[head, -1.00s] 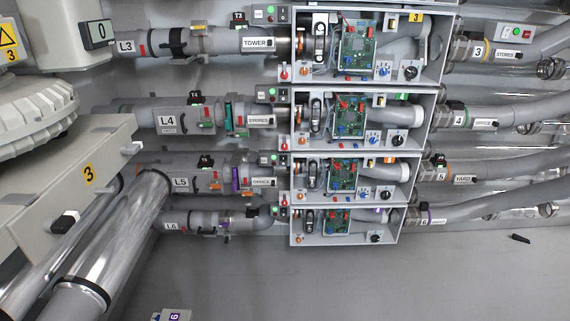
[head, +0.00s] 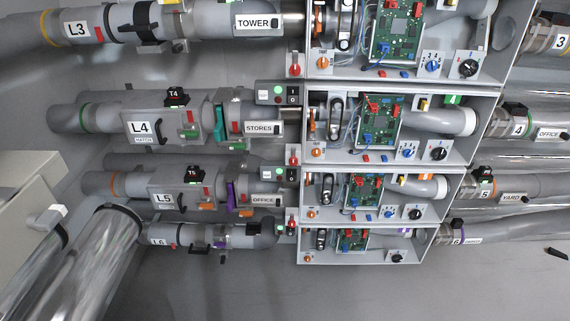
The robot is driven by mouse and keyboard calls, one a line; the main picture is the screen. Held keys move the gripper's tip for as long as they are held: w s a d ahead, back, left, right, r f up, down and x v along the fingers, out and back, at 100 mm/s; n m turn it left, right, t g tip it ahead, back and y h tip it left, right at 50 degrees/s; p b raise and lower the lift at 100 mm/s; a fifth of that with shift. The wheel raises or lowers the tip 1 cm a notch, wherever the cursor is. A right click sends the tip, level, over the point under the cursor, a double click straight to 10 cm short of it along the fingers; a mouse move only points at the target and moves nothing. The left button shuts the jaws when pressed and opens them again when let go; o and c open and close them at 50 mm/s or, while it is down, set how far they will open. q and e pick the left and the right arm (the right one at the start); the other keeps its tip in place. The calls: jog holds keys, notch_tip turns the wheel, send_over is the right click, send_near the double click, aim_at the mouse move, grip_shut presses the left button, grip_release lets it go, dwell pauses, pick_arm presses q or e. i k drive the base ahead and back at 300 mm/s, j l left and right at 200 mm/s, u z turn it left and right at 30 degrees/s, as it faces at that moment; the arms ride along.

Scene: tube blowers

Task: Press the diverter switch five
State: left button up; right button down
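The level five line runs across the middle of the head view. Its grey tube (head: 102,184) carries the L5 plate (head: 164,199), a black T5 piece (head: 192,175) and an OFFICE label (head: 263,200). It leads to an open grey box with a green circuit board (head: 364,192), an orange knob (head: 311,214), a blue knob (head: 389,214) and a black knob (head: 415,212). A small panel with a green button and a dark switch (head: 281,174) sits left of the box. I cannot tell which part is the diverter switch. Neither gripper is in view.
Similar lines stand above and below, with plates L3 (head: 77,29), L4 (head: 138,128) and L6 (head: 158,242). Shiny tubes (head: 95,260) and a pale housing (head: 25,200) fill the lower left. Open floor lies at the bottom. A small dark object (head: 556,253) lies at right.

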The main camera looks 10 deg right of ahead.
aim_at(291, 173)
jog(key=i+l+u, duration=0.1)
jog(key=i, duration=0.35)
jog(key=i+l+u, duration=0.1)
jog(key=i, duration=0.4)
jog(key=i+l+u, duration=0.1)
jog(key=i+l, duration=0.2)
jog(key=i, duration=0.15)
